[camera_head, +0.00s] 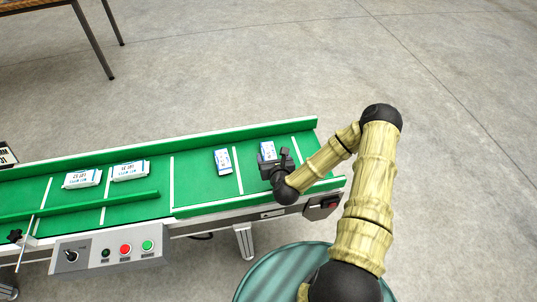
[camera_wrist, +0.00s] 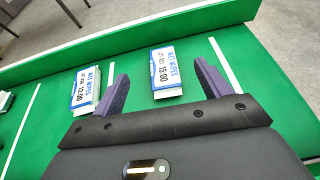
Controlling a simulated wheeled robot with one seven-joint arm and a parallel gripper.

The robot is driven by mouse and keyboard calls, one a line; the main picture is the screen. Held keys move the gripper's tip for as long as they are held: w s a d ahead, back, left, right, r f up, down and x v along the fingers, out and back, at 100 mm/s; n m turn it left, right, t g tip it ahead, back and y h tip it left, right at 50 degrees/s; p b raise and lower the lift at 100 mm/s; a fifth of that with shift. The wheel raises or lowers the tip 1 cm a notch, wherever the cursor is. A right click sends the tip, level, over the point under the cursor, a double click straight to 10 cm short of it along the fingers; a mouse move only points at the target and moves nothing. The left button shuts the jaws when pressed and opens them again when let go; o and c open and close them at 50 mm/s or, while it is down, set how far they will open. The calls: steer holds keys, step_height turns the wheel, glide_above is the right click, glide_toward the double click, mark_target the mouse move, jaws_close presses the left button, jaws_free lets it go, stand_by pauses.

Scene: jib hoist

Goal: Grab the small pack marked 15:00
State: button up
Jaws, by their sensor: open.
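A small white and blue wet wipes pack, whose print appears to read 15:00, lies on the green conveyor belt (camera_head: 193,186). This pack (camera_wrist: 166,72) is in the middle of the wrist view, and in the head view the pack (camera_head: 268,150) is just beyond my gripper (camera_head: 281,163). In the wrist view my gripper (camera_wrist: 160,69) is open and empty. Its two purple fingers appear on either side of the pack, with gaps visible. I cannot tell the finger height over the belt.
A similar pack (camera_wrist: 86,91) lies left of the left finger; it also shows in the head view (camera_head: 222,161). Two wider packs (camera_head: 82,178) (camera_head: 130,170) lie farther left. A raised green side wall (camera_wrist: 140,41) runs behind the packs. A control box (camera_head: 108,250) is in front.

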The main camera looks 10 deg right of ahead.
mark_target(269, 152)
steer(key=f, duration=0.2)
steer(key=w+f, duration=0.1)
steer(key=shift+f+b, duration=0.3)
steer(key=shift+f, duration=0.1)
steer(key=shift+w+f, duration=0.15)
steer(key=shift+w, duration=0.1)
steer(key=x, duration=0.6)
steer(key=shift+b, duration=0.4)
steer(key=shift+s, duration=0.1)
steer(key=c, duration=1.1)
